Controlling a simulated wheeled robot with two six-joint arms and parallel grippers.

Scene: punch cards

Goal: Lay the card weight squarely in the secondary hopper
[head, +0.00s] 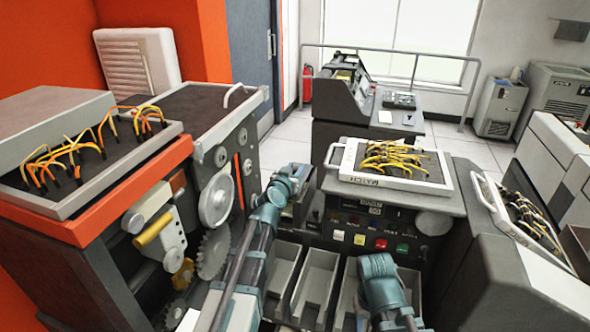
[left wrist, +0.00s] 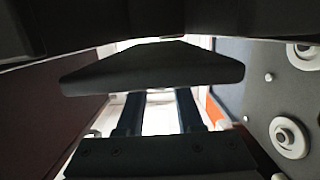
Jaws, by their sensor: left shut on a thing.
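My left gripper (head: 297,173) is in the middle of the head view, beside a dark open box (head: 302,205) on the front of the centre machine. In the left wrist view its two dark fingers (left wrist: 159,98) point at a wide dark slab, which looks like the card weight (left wrist: 152,70). The gripper is shut on this slab, which lies crosswise and looks roughly level. In the head view I cannot make the weight out. I cannot tell whether the dark box is the secondary hopper. My right arm shows at the bottom, but its gripper is not visible.
The centre machine carries a MATCH plugboard (head: 393,165) with yellow wires and a button panel (head: 375,238). Open grey bins (head: 317,277) lie below. An orange machine (head: 105,190) with gears stands close on the left. A dark machine (head: 500,285) stands at the right.

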